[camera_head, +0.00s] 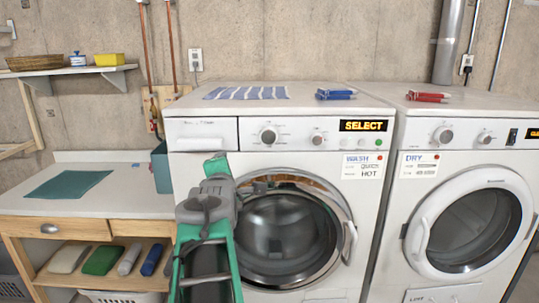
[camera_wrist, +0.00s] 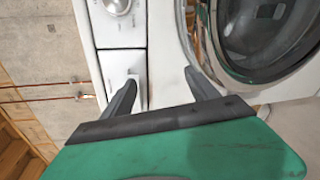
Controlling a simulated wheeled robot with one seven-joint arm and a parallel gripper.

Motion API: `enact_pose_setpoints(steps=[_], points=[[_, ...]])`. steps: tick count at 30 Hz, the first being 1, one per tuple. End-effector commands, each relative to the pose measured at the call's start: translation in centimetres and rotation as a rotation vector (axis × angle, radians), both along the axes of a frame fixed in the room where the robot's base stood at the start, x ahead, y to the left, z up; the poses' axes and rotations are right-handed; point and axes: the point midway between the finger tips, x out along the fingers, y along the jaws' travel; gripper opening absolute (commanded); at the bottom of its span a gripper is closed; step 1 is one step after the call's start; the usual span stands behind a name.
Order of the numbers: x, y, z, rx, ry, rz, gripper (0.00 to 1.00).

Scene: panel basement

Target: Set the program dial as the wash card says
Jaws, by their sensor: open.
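The washer (camera_head: 205,240) stands in the middle of the head view. Its large round dial (camera_head: 268,135) sits right of the detergent drawer, and it also shows at the wrist view's top edge (camera_wrist: 118,5). A smaller knob (camera_head: 317,139) is to its right. The display (camera_head: 363,126) reads SELECT. The wash card (camera_head: 362,166) on the front reads WASH, a blurred word that looks like QUICK, and HOT. My gripper (camera_wrist: 160,76) is open and empty, in front of the washer near the drawer, apart from the dial. In the head view my arm hides its fingertips.
The washer door (camera_head: 285,235) is round, with a handle on its right. The dryer (camera_head: 400,215) with its own DRY card (camera_head: 421,164) stands close on the right. A workbench (camera_head: 125,203) with a green cloth (camera_head: 70,184) is left. Blue pegs (camera_head: 335,94) lie on the washer top.

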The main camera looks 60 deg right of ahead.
Motion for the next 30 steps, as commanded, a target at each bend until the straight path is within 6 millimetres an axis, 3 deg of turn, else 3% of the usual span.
enact_pose_setpoints(steps=[1, 3, 6, 19, 30], points=[[-3.0, -2.5, 1.6, -0.114, 0.064, -0.059, 0.68], [-5.8, -4.5, 3.9, -0.236, 0.152, -0.115, 0.68], [-7.7, -5.8, 5.5, -0.315, 0.217, -0.154, 0.68], [-5.5, -12.3, 5.8, -0.323, 0.228, -0.155, 0.68], [-5.2, -13.0, 5.7, -0.324, 0.226, -0.153, 0.65]])
